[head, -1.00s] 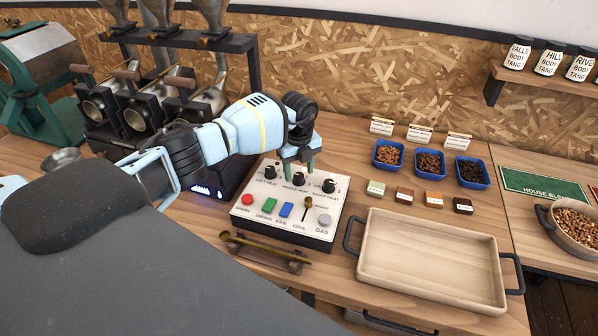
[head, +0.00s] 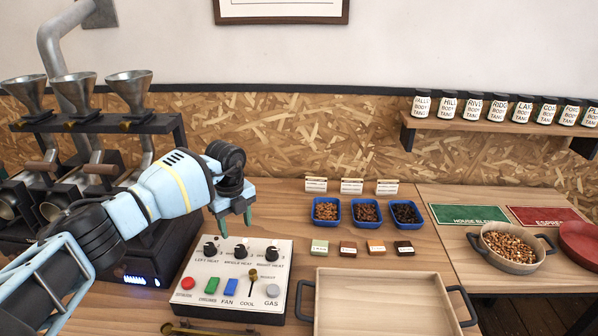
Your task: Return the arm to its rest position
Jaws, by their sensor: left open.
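My left arm reaches in from the left in the head view, light blue with dark joints. My left gripper (head: 236,222) points down with green fingertips, above the back of the white control panel (head: 228,262). The fingers are open with nothing between them. The panel carries black knobs (head: 241,251), a red button (head: 187,283), a green switch (head: 211,286), a blue switch (head: 231,287) and a lever (head: 253,275). My right gripper is out of view.
A wooden tray (head: 375,274) with dark handles lies right of the panel. Blue bean bowls (head: 366,212) and small blocks (head: 348,248) stand behind it. A pan of beans (head: 508,246) is at the right. Roaster funnels (head: 75,89) rise at the left. A jar shelf (head: 505,128) hangs on the wall.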

